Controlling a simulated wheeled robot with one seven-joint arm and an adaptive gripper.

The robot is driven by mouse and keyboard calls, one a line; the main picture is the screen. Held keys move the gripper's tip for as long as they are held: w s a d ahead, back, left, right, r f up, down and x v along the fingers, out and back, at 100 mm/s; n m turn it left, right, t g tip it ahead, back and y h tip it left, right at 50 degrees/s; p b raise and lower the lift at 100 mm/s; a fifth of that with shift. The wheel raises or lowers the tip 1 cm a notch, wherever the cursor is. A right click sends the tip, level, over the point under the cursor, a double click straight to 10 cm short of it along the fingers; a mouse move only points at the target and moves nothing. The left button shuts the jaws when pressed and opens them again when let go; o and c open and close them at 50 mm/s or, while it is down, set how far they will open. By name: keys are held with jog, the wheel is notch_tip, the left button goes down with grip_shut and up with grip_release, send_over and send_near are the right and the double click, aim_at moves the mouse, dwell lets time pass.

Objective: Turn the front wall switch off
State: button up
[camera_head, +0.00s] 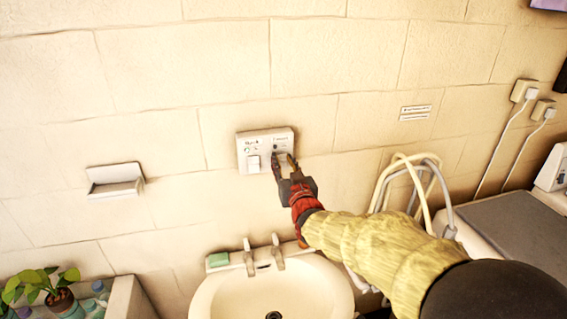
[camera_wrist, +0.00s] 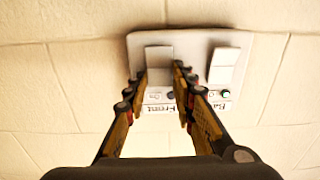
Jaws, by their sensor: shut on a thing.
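A white wall plate (camera_head: 244,148) with two rocker switches is on the tiled wall above the washbasin. In the wrist view the plate (camera_wrist: 190,42) appears upside down. The front wall switch (camera_wrist: 158,54), by the label "Front", is the left rocker there. A small round indicator beside it looks dark. The other rocker (camera_wrist: 224,62), by a partly hidden label starting "Ba", has a pale greenish indicator. My gripper (camera_head: 282,164) is at the plate's right half in the head view. In the wrist view its fingertips (camera_wrist: 160,75) lie at the two sides of the front switch, closed on it.
A washbasin (camera_head: 230,300) with two taps and a green sponge (camera_head: 217,259) is below. A soap shelf (camera_head: 115,181) is on the wall at left. Looped hoses (camera_head: 400,180) hang at right near a grey-topped appliance (camera_head: 520,225). A potted plant (camera_head: 62,298) stands lower left.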

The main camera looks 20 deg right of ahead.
grip_shut()
jog(key=b, duration=0.3)
jog(key=shift+f+t, duration=0.3)
jog(key=shift+f, duration=0.05)
jog(key=shift+t+b, duration=0.3)
jog(key=shift+b, duration=0.95)
jog(key=shift+r, duration=0.2)
jog(key=o, duration=0.8)
grip_release()
jog(key=shift+o, duration=0.7)
jog(key=shift+s, duration=0.15)
jog(key=s+f, duration=0.1)
jog(key=s, duration=1)
jog(key=shift+s+f, duration=0.2)
jog(key=shift+s, duration=0.15)
